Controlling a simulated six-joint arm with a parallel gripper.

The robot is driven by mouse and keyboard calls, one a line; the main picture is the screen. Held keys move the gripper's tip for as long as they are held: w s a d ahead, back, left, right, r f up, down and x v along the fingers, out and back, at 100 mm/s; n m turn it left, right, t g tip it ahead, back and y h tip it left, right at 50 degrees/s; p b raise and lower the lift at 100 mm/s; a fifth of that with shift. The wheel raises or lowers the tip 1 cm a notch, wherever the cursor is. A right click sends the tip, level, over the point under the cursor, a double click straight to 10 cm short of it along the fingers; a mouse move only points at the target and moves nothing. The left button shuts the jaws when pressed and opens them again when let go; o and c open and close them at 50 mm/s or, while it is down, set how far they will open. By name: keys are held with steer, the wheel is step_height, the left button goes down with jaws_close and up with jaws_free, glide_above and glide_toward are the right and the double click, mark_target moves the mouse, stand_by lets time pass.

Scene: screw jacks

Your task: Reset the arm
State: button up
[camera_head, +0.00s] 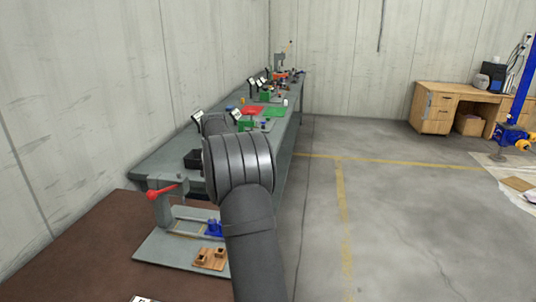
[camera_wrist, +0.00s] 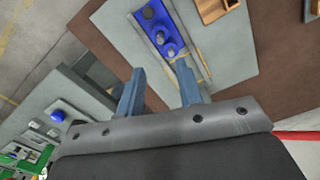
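My gripper (camera_wrist: 160,92) shows in the wrist view with its two blue-grey fingers apart and nothing between them. In the head view my dark grey arm fills the middle and hides the gripper. Beyond the fingers in the wrist view is a blue fixture (camera_wrist: 160,28) with round studs, set on a light grey plate. The blue fixture also shows in the head view (camera_head: 214,227), partly behind my arm. A wooden block piece (camera_wrist: 214,8) lies beside it. The fingers look apart from both.
A long grey bench (camera_head: 160,162) runs along the left wall with green and red mats and several small devices. Open floor (camera_head: 400,220) lies right. A wooden desk (camera_head: 437,108) stands at the back right.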

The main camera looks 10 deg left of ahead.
step_height(320, 180, down, 11)
steer(key=shift+f, duration=0.2)
step_height(320, 180, up, 3)
steer(key=shift+f, duration=0.2)
steer(key=shift+r, duration=0.75)
